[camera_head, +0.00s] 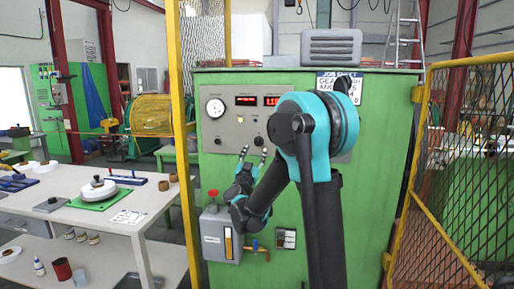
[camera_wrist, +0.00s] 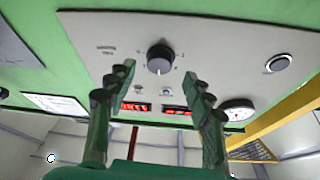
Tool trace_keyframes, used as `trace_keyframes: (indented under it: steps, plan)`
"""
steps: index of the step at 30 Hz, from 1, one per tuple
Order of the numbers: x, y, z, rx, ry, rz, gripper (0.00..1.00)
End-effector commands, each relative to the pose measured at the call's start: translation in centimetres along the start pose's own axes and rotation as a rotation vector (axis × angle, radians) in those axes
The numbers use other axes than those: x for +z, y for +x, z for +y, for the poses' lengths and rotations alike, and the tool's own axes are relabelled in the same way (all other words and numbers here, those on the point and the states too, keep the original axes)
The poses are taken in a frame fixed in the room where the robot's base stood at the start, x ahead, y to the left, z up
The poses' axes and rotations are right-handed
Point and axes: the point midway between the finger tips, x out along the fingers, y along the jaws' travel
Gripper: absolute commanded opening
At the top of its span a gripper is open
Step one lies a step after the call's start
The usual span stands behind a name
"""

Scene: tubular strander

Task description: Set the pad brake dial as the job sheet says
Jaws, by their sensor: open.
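A black round dial (camera_wrist: 159,58) with a pale pointer line and small marks around it sits on the grey control panel (camera_wrist: 215,45); its label is too small to read. In the head view a dark knob (camera_head: 258,141) shows low on the panel, just above the fingertips. My gripper (camera_head: 254,153) is open and empty, with its fingers pointing up at the panel. In the wrist view the gripper (camera_wrist: 162,78) has its fingertips spread on either side below the dial, apart from it.
A round gauge (camera_head: 215,108) and red displays (camera_head: 246,100) are on the panel. A grey box with a red knob (camera_head: 214,225) stands below. Yellow guards flank the machine: a post (camera_head: 181,120) at left, a mesh gate (camera_head: 445,180) at right. A workbench (camera_head: 130,205) stands left.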

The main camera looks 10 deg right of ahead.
Motion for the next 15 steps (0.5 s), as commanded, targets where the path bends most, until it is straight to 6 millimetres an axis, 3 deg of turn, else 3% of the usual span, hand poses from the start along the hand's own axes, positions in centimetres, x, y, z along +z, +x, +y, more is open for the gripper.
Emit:
trace_keyframes:
  steps: [6, 15]
  plan:
    - [0.0, 3.2, 0.0, 0.001, 0.000, 0.000, 0.52]
    - [0.0, 4.4, 0.0, 0.000, 0.001, 0.000, 0.52]
